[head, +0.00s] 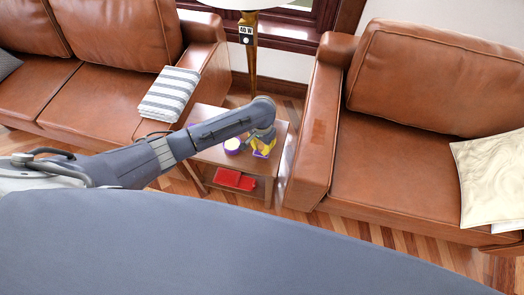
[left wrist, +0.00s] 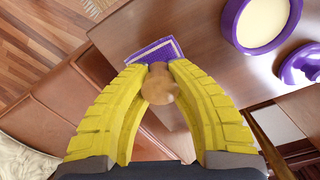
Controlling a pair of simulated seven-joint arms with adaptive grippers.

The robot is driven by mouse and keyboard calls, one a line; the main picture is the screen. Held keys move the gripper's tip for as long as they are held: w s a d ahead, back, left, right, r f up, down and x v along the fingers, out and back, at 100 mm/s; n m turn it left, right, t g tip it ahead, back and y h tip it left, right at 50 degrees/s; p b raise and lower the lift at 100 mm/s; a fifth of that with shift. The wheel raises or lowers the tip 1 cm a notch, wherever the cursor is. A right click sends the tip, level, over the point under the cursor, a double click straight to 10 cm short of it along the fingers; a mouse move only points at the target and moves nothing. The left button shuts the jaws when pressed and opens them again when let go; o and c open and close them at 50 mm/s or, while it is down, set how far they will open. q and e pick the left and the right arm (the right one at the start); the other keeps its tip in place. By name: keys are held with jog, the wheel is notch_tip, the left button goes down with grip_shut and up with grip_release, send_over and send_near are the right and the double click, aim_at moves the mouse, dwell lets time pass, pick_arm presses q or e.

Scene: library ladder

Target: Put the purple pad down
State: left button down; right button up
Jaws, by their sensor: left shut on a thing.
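The purple pad (left wrist: 152,50) has a pale border and shows just beyond my left fingertips in the left wrist view. A rounded tan knob sits between the fingers in front of it and seems to belong to it. My left gripper (left wrist: 160,72) has yellow fingers and is shut on this piece. In the head view the left gripper (head: 262,147) is at the right part of the small wooden side table (head: 213,154), with a bit of purple under it. Whether the pad touches the tabletop I cannot tell. My right gripper is not in view.
A round purple-rimmed container with a cream top (left wrist: 262,22) and another purple piece (left wrist: 301,65) stand on the table near the pad. A red item (head: 235,180) lies on the lower shelf. Brown leather sofas (head: 312,140) flank the table, and a lamp pole (head: 251,65) rises behind.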

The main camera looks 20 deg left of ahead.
aim_at(262, 145)
pick_arm(q)
jog(key=shift+f, duration=1.8)
jog(key=shift+f, duration=0.1)
jog(key=c, duration=1.3)
grip_release()
notch_tip(262, 145, up, 12)
jog(key=shift+r, duration=0.15)
jog(key=shift+s, duration=0.1)
